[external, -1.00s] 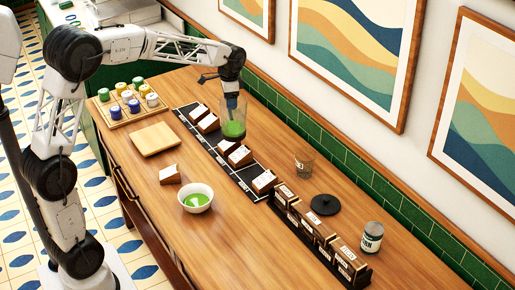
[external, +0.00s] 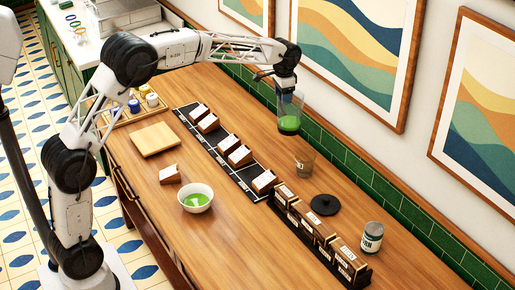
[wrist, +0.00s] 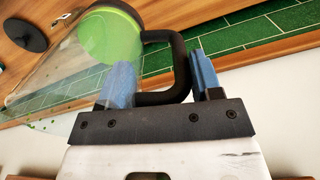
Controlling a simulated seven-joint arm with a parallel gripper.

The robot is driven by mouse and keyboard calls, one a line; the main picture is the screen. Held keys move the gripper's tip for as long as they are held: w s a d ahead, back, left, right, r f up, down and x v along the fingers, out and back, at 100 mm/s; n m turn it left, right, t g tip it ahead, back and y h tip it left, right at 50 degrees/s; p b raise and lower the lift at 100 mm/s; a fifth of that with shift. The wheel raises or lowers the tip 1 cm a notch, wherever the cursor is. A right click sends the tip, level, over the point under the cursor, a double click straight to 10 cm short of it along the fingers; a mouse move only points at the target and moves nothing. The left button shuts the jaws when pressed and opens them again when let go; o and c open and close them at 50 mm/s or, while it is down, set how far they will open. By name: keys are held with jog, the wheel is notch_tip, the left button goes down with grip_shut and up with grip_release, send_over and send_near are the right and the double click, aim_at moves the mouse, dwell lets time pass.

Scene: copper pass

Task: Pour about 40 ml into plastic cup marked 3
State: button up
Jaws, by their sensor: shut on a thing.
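A clear jug (external: 290,120) with green liquid hangs from my gripper (external: 287,94), raised above the counter near the back wall. In the wrist view the jug (wrist: 110,40) has a black handle (wrist: 168,95), and the blue-padded fingers of my gripper (wrist: 163,78) are shut on it. The jug looks about upright in the external view. A small clear plastic cup (external: 305,165) stands on the counter, below and slightly right of the jug. I cannot read a mark on it. No green shows in it.
A white bowl (external: 196,198) with green liquid stands near the front. A dark rack of boxes (external: 315,235), a round black lid (external: 324,204) and a tin (external: 371,238) lie to the right. A wooden board (external: 155,140) is at left.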

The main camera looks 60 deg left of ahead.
notch_tip(320, 180, down, 11)
jog(key=w, duration=0.1)
jog(key=shift+d, duration=0.3)
jog(key=shift+w+d, duration=0.1)
dwell(0.4)
